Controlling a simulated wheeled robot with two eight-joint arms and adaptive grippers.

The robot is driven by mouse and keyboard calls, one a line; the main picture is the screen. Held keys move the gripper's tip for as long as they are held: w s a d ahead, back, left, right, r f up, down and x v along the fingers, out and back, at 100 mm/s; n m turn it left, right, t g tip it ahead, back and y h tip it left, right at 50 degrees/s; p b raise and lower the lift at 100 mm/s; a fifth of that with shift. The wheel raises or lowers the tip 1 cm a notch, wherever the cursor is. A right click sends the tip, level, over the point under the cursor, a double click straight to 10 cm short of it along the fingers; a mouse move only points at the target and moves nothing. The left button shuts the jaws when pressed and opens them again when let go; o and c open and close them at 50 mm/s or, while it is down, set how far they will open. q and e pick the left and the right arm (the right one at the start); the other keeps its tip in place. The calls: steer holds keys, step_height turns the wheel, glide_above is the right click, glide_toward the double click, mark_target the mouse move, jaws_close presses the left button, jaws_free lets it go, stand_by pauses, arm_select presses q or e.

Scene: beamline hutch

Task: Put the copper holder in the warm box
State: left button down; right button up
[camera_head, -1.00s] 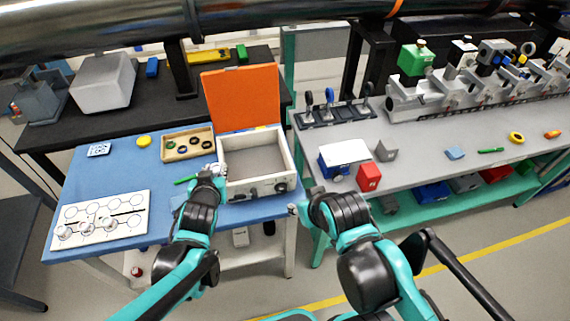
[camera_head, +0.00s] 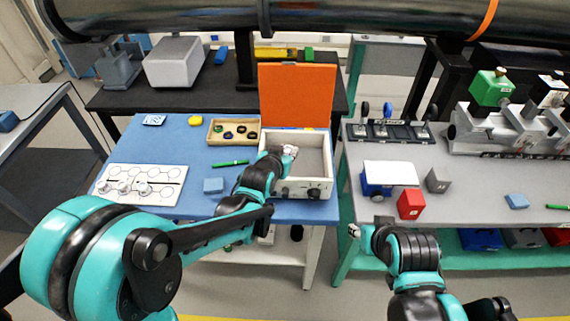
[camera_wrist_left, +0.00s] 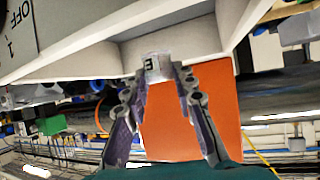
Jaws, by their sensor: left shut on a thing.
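The warm box (camera_head: 300,190) is a white open box with knobs on its front and a raised orange lid (camera_head: 297,95), on the blue mat. My left gripper (camera_head: 288,151) is over the box opening. In the left wrist view, the gripper (camera_wrist_left: 160,72) is shut on a small pale grey piece (camera_wrist_left: 152,63) with a dark mark. No copper colour shows on it, so I cannot tell whether it is the copper holder. Box walls show around it. My right gripper (camera_head: 355,230) hangs before the right bench; its finger opening is too small to tell.
On the blue mat (camera_head: 160,150) are a white board (camera_head: 140,180) with small round pieces, a wooden tray (camera_head: 231,141) with several rings, a green pen (camera_head: 230,163) and a blue block (camera_head: 213,185). A red block (camera_head: 410,204) stands on the right bench.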

arm_select(q)
steer(key=shift+w+a+f, duration=0.45)
steer(key=shift+w, duration=0.1)
step_height(320, 180, down, 3)
steer(key=shift+f+b, duration=0.15)
steer(key=shift+b, duration=0.95)
steer(key=shift+f, duration=0.3)
steer(key=shift+f+b, duration=0.4)
steer(key=shift+b, duration=0.05)
steer(key=shift+s+f, duration=0.15)
steer(key=c, duration=1.2)
jaws_free()
steer(key=shift+s+f, duration=0.1)
